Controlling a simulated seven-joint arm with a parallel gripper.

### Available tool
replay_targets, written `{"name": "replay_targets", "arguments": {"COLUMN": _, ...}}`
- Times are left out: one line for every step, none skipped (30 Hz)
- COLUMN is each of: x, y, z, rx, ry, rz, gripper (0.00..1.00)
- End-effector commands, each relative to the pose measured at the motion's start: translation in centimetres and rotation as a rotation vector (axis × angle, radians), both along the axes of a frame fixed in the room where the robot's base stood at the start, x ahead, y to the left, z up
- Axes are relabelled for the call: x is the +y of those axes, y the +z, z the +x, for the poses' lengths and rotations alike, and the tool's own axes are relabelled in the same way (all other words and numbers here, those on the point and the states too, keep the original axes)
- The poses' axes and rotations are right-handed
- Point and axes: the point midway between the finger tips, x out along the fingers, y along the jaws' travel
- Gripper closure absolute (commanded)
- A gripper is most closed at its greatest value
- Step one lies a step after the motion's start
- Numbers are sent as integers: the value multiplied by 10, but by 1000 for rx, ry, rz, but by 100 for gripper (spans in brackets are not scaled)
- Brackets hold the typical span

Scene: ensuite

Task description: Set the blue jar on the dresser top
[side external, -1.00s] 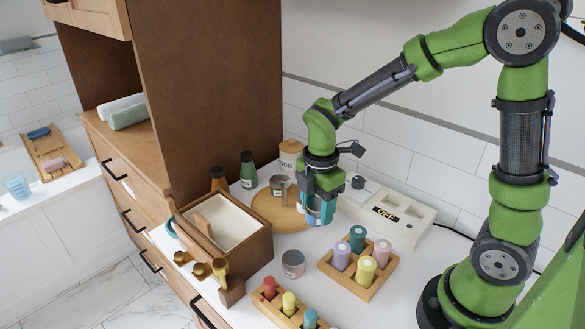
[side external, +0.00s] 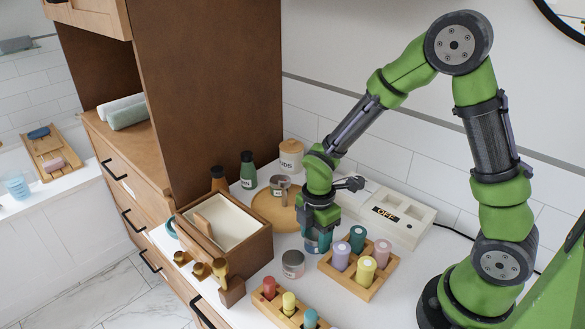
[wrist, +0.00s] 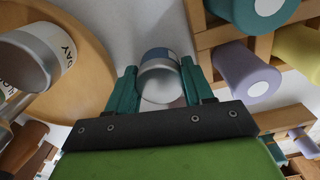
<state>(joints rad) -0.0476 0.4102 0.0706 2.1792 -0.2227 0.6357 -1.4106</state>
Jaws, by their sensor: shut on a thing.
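The blue jar (side external: 319,245) is a small tin with a blue band and silver metal; it also shows in the wrist view (wrist: 159,78). My gripper (side external: 319,236) points down and is shut on the jar, with a teal finger on each side of it in the wrist view (wrist: 161,84). The jar is low over the white dresser top (side external: 400,300), clear of the round wooden tray. Whether its base touches the surface is hidden by the angle.
The round wooden tray (side external: 267,211) with a metal cup (side external: 280,186) is behind left. A grey-pink tin (side external: 293,264) stands in front left. A wooden rack (side external: 338,276) of colored cylinders is close at right. A white switch box (side external: 400,215) is behind right.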

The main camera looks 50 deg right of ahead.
Motion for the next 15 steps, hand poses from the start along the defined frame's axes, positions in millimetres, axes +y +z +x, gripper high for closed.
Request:
{"name": "replay_targets", "arguments": {"x": 0, "y": -1, "z": 0, "rx": 0, "ry": 0, "rz": 0, "gripper": 44}}
{"name": "replay_targets", "arguments": {"x": 0, "y": 0, "z": 0, "rx": 0, "ry": 0, "rz": 0, "gripper": 39}}
{"name": "replay_targets", "arguments": {"x": 0, "y": 0, "z": 0, "rx": 0, "ry": 0, "rz": 0, "gripper": 38}}
{"name": "replay_targets", "arguments": {"x": 0, "y": 0, "z": 0, "rx": 0, "ry": 0, "rz": 0, "gripper": 38}}
{"name": "replay_targets", "arguments": {"x": 0, "y": 0, "z": 0, "rx": 0, "ry": 0, "rz": 0, "gripper": 38}}
{"name": "replay_targets", "arguments": {"x": 0, "y": 0, "z": 0, "rx": 0, "ry": 0, "rz": 0, "gripper": 38}}
{"name": "replay_targets", "arguments": {"x": 0, "y": 0, "z": 0, "rx": 0, "ry": 0, "rz": 0, "gripper": 38}}
{"name": "replay_targets", "arguments": {"x": 0, "y": 0, "z": 0, "rx": 0, "ry": 0, "rz": 0, "gripper": 38}}
{"name": "replay_targets", "arguments": {"x": 0, "y": 0, "z": 0, "rx": 0, "ry": 0, "rz": 0, "gripper": 38}}
{"name": "replay_targets", "arguments": {"x": 0, "y": 0, "z": 0, "rx": 0, "ry": 0, "rz": 0, "gripper": 38}}
{"name": "replay_targets", "arguments": {"x": 0, "y": 1, "z": 0, "rx": 0, "ry": 0, "rz": 0, "gripper": 38}}
{"name": "replay_targets", "arguments": {"x": 0, "y": 2, "z": 0, "rx": -1, "ry": 0, "rz": 0, "gripper": 38}}
{"name": "replay_targets", "arguments": {"x": 0, "y": 4, "z": 0, "rx": -2, "ry": 1, "rz": 1, "gripper": 38}}
{"name": "replay_targets", "arguments": {"x": 0, "y": 7, "z": 1, "rx": -4, "ry": 1, "rz": 0, "gripper": 38}}
{"name": "replay_targets", "arguments": {"x": 0, "y": 12, "z": 1, "rx": -4, "ry": 0, "rz": 0, "gripper": 38}}
